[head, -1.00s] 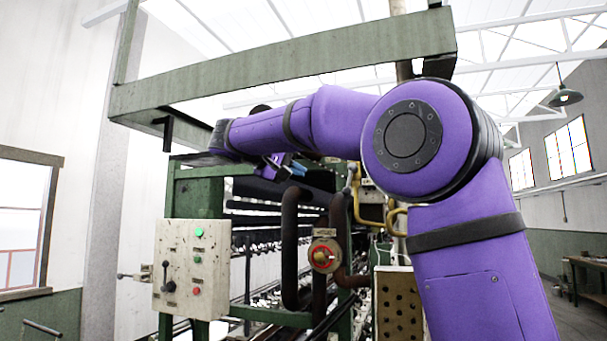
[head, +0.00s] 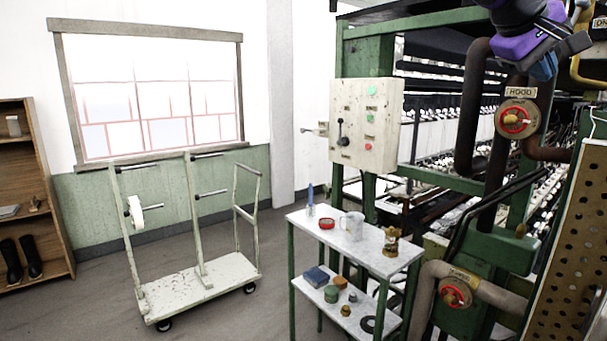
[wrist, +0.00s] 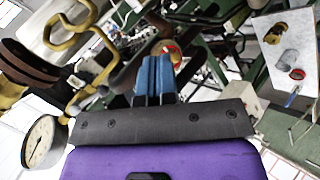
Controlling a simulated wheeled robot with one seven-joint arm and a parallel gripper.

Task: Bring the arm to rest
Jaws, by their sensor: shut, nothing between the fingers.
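My gripper (head: 544,68) shows at the top right of the head view, with dark jaws and blue fingertips. It hangs in the air in front of the green reeling machine (head: 365,44), above and right of the red valve wheel marked HOOD (head: 515,120). In the wrist view its blue fingers (wrist: 153,76) are side by side, shut and empty. Most of my arm is outside the head view.
A small shelf table (head: 400,262) holds a mug (head: 351,226) and other small items. A control box (head: 362,125) stands behind it. Thick pipes (head: 470,110) run near my gripper. A pale cart (head: 200,280) stands left; the floor between is clear.

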